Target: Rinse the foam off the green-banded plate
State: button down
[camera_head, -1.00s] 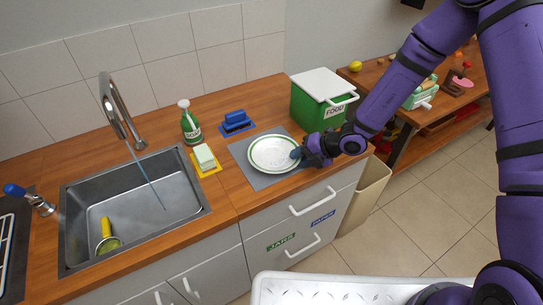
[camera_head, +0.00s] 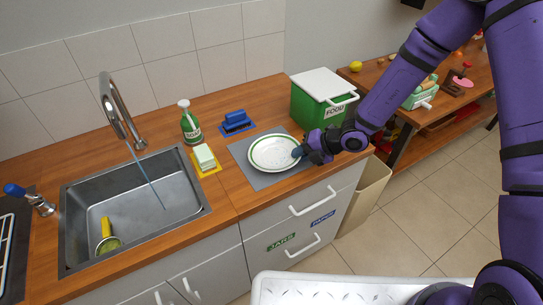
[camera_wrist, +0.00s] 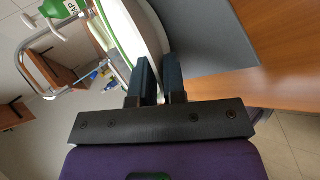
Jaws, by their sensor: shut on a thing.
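The green-banded plate (camera_head: 272,153) is white with a green ring near its rim and pale specks on its face. It lies on or just above the grey mat (camera_head: 262,181) on the counter; I cannot tell which. My gripper (camera_head: 299,153) is shut on the plate's right rim. In the wrist view the two dark blue fingers (camera_wrist: 159,75) pinch the plate's edge (camera_wrist: 150,30). A stream of water (camera_head: 148,178) runs from the tap (camera_head: 121,112) into the sink (camera_head: 185,190).
A yellow-handled thing (camera_head: 107,236) lies in the sink. A soap bottle (camera_head: 190,123), a sponge (camera_head: 204,156) on a yellow tray and a blue brush (camera_head: 236,120) stand between sink and mat. A green food bin (camera_head: 318,103) stands behind the plate.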

jog(key=shift+r, duration=1.95)
jog(key=shift+d, duration=0.15)
